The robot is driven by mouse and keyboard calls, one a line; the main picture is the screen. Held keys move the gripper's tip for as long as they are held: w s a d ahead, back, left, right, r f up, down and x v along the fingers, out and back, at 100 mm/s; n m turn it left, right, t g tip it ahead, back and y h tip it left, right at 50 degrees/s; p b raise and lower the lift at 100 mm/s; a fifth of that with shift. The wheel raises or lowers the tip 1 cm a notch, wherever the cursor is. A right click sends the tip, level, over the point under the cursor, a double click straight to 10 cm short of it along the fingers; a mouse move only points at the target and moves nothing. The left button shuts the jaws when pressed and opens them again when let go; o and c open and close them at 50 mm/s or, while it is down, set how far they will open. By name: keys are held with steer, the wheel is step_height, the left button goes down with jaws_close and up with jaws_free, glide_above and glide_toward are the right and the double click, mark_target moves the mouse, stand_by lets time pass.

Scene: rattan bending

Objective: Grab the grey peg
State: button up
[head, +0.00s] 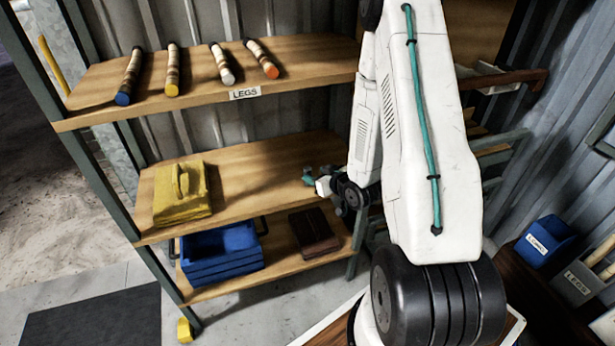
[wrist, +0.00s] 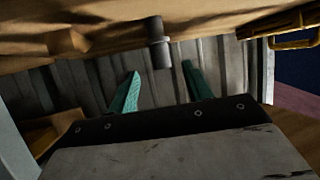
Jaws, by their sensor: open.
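In the wrist view, the grey peg (wrist: 159,52) is a short cylinder with a wider end, set against the wooden board's edge. My gripper (wrist: 161,70) is open, with its two teal fingers apart. In the head view, my gripper (head: 310,173) is at the right part of the middle shelf. I cannot make out the peg there.
The middle shelf (head: 250,185) holds a yellow block with a handle (head: 182,193). Striped legs (head: 220,62) with coloured ends lie on the upper shelf. Below are a blue crate (head: 222,255) and a dark brown box (head: 314,233). The middle shelf's centre is clear.

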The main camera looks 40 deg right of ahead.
mark_target(310, 173)
steer(key=shift+w+f, duration=0.4)
steer(key=shift+f, duration=0.05)
steer(key=x, duration=0.6)
steer(key=shift+w+f, duration=0.1)
steer(key=shift+w, duration=0.25)
steer(key=c, duration=1.1)
